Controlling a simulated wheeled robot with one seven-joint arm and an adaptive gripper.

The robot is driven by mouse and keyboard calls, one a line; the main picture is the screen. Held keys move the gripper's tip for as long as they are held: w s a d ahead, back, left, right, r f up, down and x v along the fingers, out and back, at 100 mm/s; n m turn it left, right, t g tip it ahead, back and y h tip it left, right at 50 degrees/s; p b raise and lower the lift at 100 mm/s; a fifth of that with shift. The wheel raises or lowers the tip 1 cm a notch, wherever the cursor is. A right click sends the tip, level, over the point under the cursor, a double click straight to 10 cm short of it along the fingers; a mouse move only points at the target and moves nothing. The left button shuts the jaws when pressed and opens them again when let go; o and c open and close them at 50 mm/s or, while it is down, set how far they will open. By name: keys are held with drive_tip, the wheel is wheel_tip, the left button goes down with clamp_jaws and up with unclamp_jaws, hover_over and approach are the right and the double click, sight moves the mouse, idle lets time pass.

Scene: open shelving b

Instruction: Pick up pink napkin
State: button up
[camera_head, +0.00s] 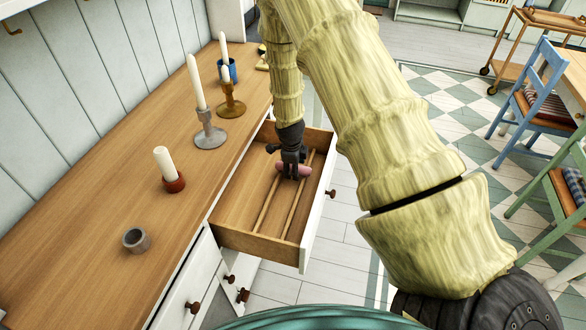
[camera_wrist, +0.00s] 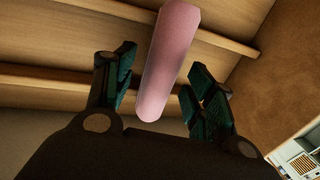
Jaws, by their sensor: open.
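The pink napkin (camera_head: 300,170) is a rolled pink cylinder inside the open wooden drawer (camera_head: 234,200). In the wrist view the napkin (camera_wrist: 170,62) runs from the top edge down to between the fingers. My gripper (camera_head: 290,174) is reaching down into the drawer, at the napkin. In the wrist view my gripper (camera_wrist: 160,85) is open, with one finger on each side of the napkin's near end and gaps visible between. The fingers hide part of the napkin in the head view.
Thin wooden dividers (camera_head: 268,204) run along the drawer floor. The countertop holds candles in holders (camera_head: 210,130), a blue cup (camera_head: 228,72) and a small grey cup (camera_head: 136,240). The drawer's white front (camera_head: 321,215) stands out over the floor. Chairs (camera_head: 545,95) stand at right.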

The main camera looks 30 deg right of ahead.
drive_tip(key=shift+c, duration=0.5)
drive_tip(key=c, duration=1)
